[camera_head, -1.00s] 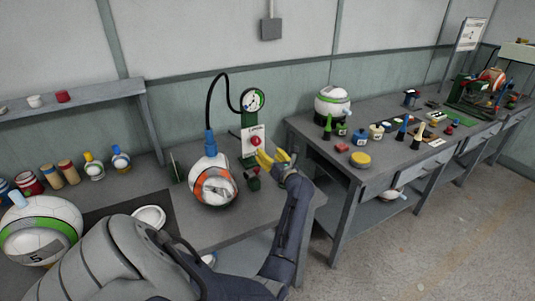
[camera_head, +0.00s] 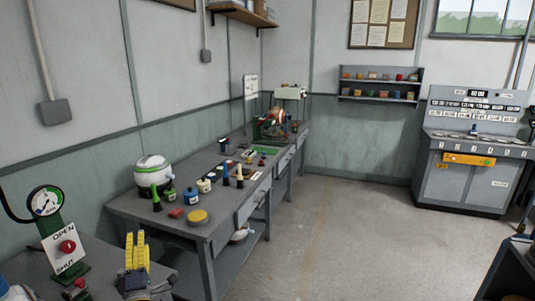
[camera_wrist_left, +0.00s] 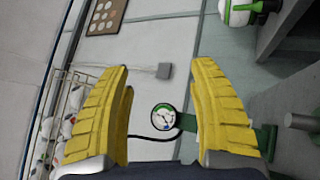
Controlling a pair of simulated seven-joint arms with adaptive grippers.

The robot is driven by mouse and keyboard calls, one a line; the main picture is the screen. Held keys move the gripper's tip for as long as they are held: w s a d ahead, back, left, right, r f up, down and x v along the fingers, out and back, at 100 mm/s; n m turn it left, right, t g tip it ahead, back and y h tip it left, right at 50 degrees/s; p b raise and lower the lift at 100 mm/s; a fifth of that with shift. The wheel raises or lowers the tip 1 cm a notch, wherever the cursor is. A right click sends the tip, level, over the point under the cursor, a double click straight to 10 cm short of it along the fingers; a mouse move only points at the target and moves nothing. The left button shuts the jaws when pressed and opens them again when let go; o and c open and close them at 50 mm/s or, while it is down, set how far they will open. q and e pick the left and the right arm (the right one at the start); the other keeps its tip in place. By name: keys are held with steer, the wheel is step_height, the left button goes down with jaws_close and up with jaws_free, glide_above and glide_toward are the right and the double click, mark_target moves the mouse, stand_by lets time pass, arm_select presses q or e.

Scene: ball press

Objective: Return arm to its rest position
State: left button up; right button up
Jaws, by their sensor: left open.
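My left gripper (camera_head: 137,248) is at the lower left in the head view, its yellow fingers pointing up. It is just right of the press stand with its OPEN/SHUT panel (camera_head: 64,249) and dial gauge (camera_head: 46,202). In the left wrist view the two yellow fingers of the gripper (camera_wrist_left: 160,72) are wide apart with nothing between them. The gauge (camera_wrist_left: 163,117) shows beyond, in the gap. Most of my left arm is outside the head view. My right gripper is in neither view.
The long grey workbench (camera_head: 222,227) holds a white and green ball (camera_head: 154,170), several small bottles and a yellow round tin (camera_head: 198,217). A control console (camera_head: 474,160) stands at the far right. The floor (camera_head: 330,230) between them is clear.

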arm_select(q)
steer(key=s+d+f+m+g+h, duration=0.3)
steer(key=s+d+f+m+h, duration=0.25)
steer(key=d+f+m, duration=0.45)
steer(key=s+d+f+m+g+h, duration=0.3)
steer(key=s+d+f+m+h, duration=0.3)
steer(key=m, duration=0.5)
steer(key=s+a+f+m+g+y, duration=0.2)
steer(key=s+f+m+g+y, duration=0.15)
steer(key=s, duration=0.75)
steer(key=s+a+f+m+g+y, duration=0.25)
steer(key=s+m+g, duration=0.2)
steer(key=s, duration=0.75)
steer(key=s+d+f+g+h, duration=0.1)
steer(key=d+f, duration=0.1)
steer(key=f, duration=0.9)
steer(key=s+d+f+g+h, duration=0.1)
steer(key=d+f, duration=0.1)
steer(key=f, duration=0.9)
steer(key=s+d+f+g+h, duration=0.1)
steer(key=d+f, duration=0.2)
steer(key=f, duration=0.8)
steer(key=s+f+n+g, duration=0.2)
steer(key=s+f+n, duration=0.1)
steer(key=s+f, duration=1.6)
steer(key=shift+s+a+f+g+h, duration=0.3)
steer(key=shift+s+h, duration=0.15)
steer(key=shift+s, duration=0.65)
